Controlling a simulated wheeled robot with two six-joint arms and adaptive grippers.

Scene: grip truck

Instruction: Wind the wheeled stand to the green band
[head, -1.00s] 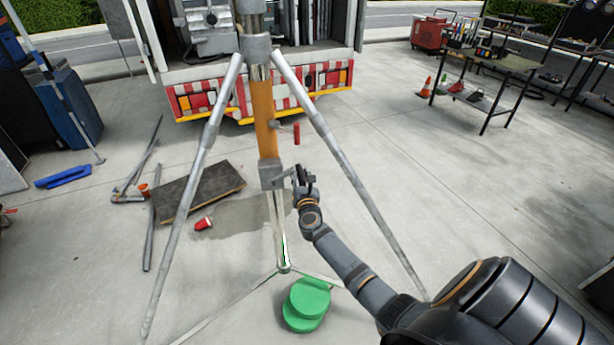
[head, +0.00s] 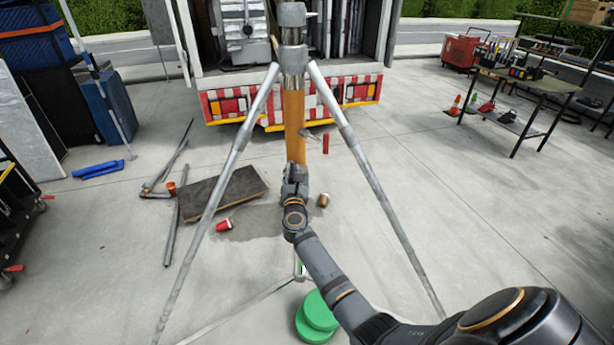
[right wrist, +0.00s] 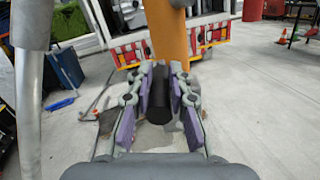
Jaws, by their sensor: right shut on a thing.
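The stand has splayed grey legs and an orange column (head: 294,125) below a grey collar. A red lever (head: 325,143) shows just right of the column. My right gripper (head: 295,180) is in front of the column's lower end and hides most of the gearbox there. In the right wrist view the gripper (right wrist: 160,98) is shut around a dark cylindrical handle (right wrist: 159,100), with the orange column (right wrist: 168,35) right behind it. A little green shows on the thin post (head: 302,265) low between the legs; I cannot tell whether it is the band. My left gripper is out of view.
Green round discs (head: 316,318) lie at the stand's foot. A dark board (head: 225,200), a red cup (head: 223,225) and grey pipes (head: 170,230) lie left. A truck with a striped bumper (head: 225,103) stands behind.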

